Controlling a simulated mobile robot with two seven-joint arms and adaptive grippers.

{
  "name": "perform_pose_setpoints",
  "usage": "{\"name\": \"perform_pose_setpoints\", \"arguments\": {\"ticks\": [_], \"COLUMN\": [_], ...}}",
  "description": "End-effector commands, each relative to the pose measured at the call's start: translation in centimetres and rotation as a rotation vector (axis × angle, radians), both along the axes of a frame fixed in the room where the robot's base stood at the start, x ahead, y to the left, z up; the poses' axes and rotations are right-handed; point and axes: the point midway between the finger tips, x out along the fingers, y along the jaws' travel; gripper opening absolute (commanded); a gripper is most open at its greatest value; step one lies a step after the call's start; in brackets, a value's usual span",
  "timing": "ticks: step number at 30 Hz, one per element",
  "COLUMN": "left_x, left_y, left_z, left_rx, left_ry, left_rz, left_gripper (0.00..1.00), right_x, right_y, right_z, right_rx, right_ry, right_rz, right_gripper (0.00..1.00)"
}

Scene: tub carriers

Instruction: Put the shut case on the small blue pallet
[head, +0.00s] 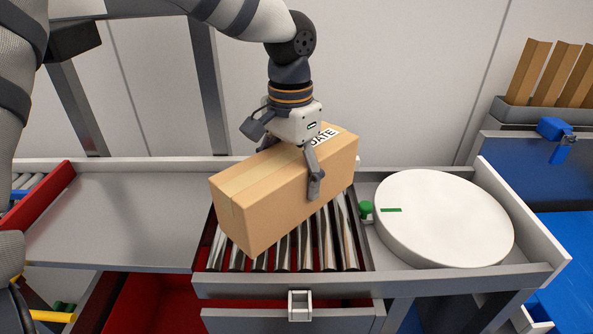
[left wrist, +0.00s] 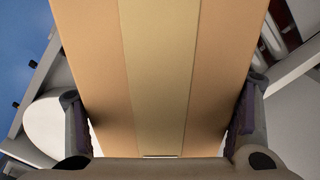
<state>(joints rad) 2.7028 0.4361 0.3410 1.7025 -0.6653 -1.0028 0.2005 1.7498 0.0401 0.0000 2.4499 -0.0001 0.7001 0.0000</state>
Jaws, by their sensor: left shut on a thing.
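The shut case is a brown cardboard box (head: 275,195) with a tape strip along its top and a white label reading "DATE" or similar at the far end. My left gripper (head: 292,163) comes down from above and is shut across the box, a finger on each long side. The box is over the roller section (head: 325,245), turned at an angle to it; I cannot tell for sure if it touches the rollers. In the left wrist view the taped top (left wrist: 158,75) fills the middle between both fingers. I cannot clearly make out a small blue pallet. My right gripper is not in view.
A white round turntable (head: 445,220) with a green mark is right of the rollers, a green knob (head: 366,208) beside it. An empty grey tray surface (head: 130,215) lies left. Raised rims edge the bench. Blue surfaces (head: 565,250) show at the far right.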

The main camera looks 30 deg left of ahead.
Motion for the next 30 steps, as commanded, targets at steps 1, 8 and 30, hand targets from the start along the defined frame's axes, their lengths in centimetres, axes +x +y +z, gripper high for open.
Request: {"name": "perform_pose_setpoints", "arguments": {"ticks": [1, 8, 30], "left_x": [0.5, 0.8, 0.7], "left_y": [0.4, 0.7, 0.7], "left_z": [-1.1, -4.0, -4.5], "left_rx": [-0.003, 0.0, 0.001], "left_ry": [0.005, -0.003, -0.001], "left_rz": [0.003, 0.0, 0.0], "left_gripper": [0.14, 0.14, 0.95], "right_x": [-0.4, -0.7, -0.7], "right_y": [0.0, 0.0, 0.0], "right_z": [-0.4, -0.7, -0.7], "right_rx": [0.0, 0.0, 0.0], "right_ry": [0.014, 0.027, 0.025], "right_rz": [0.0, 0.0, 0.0], "right_gripper": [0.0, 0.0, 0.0]}}
